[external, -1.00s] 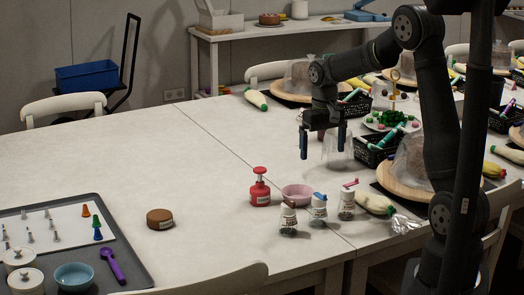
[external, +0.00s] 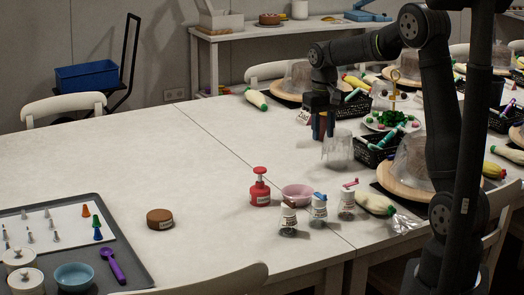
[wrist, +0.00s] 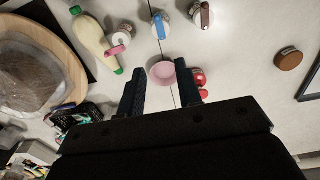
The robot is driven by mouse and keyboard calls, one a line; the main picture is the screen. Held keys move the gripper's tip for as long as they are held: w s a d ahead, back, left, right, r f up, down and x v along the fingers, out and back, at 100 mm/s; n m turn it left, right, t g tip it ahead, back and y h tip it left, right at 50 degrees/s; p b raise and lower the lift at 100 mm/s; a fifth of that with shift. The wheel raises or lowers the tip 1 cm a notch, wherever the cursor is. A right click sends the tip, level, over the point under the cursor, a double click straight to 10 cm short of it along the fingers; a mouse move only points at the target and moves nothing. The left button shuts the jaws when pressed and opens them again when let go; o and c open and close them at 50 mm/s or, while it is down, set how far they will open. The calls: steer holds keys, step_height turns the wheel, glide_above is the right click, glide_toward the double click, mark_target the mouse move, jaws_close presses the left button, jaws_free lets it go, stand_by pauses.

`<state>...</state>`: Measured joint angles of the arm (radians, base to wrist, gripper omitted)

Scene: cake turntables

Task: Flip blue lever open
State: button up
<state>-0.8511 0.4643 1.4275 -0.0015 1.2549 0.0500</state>
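A small clear bottle with a blue lever (external: 320,197) on its white cap stands upright on the table, between a bottle with a brown lever (external: 288,217) and one with a pink-red lever (external: 347,202). In the wrist view the blue lever (wrist: 159,26) lies near the top, ahead of my fingers, with the brown lever (wrist: 203,14) to its right and the pink lever (wrist: 116,49) to its left. My gripper (external: 322,133) is open and empty, pointing down above the table, behind the bottles. Both fingers (wrist: 161,90) show apart in the wrist view.
A pink bowl (external: 298,194) and a red pump bottle (external: 260,187) stand close to the bottles. A pale piping bag (external: 375,204) lies to their right. A clear upturned cup (external: 338,150) stands near my gripper.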

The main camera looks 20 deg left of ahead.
steer(key=shift+s+a+f+n+h, duration=0.2)
steer(key=shift+a+f+n, duration=0.25)
steer(key=shift+n, duration=0.1)
steer(key=shift+s+a+f+n+h, duration=0.2)
steer(key=shift+a+f+n, duration=0.1)
steer(key=shift+a+n, duration=0.2)
jaws_close()
steer(key=s+a+f+n+t+h, duration=0.1)
steer(key=s+a+f+n+h, duration=0.2)
steer(key=a+f+n, duration=0.3)
steer(key=shift+s+a+n, duration=0.3)
steer(key=shift+s+n, duration=0.2)
steer(key=shift+n, duration=1.65)
steer(key=shift+f, duration=0.1)
